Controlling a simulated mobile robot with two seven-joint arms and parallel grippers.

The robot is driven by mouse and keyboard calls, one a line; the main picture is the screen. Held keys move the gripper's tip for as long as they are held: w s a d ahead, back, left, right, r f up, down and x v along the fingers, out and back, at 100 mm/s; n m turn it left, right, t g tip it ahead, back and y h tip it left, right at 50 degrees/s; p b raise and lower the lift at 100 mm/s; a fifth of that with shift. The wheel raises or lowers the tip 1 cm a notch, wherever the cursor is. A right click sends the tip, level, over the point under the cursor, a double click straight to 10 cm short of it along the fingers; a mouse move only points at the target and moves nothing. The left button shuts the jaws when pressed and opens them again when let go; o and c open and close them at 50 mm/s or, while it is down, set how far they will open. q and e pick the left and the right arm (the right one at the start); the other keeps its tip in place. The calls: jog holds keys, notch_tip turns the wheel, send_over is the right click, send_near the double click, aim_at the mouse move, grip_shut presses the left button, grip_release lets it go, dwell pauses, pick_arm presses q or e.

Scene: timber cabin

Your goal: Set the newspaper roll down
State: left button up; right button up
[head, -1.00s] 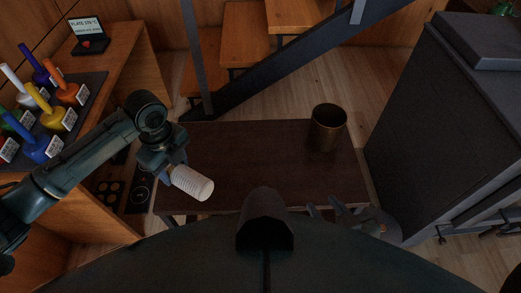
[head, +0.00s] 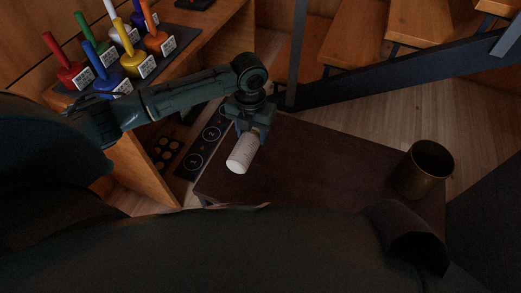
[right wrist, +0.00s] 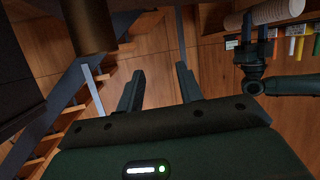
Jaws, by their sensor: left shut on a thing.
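The newspaper roll (head: 241,157) is a pale, ridged cylinder in the head view. My left gripper (head: 249,134) is shut on its upper end, over the left part of the dark brown table (head: 310,165). The roll's free end points down and slightly left in the picture. I cannot tell whether it touches the tabletop. The roll (right wrist: 268,12) also shows at the top right of the right wrist view. My right gripper (right wrist: 159,76) is open with nothing between its fingers; it is out of the head view.
A brass-coloured pot (head: 422,168) stands on the table's right side. The tabletop between it and the roll is bare. A wooden counter (head: 205,48) at the left holds several coloured, tagged objects. A dark stair rail (head: 400,82) runs behind the table.

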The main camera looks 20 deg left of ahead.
pick_arm(q)
notch_tip(320, 180, down, 7)
jog(key=shift+r+b, duration=0.15)
jog(key=shift+b, duration=0.8)
jog(key=shift+f, duration=0.2)
pick_arm(e)
jog(key=shift+w+a+f+n+t+y, duration=0.25)
jog(key=shift+w+f+n+t+y, duration=0.1)
jog(key=shift+w+t, duration=0.2)
pick_arm(q)
jog(key=shift+f, duration=0.1)
jog(key=o, duration=1)
jog(key=shift+o, duration=0.2)
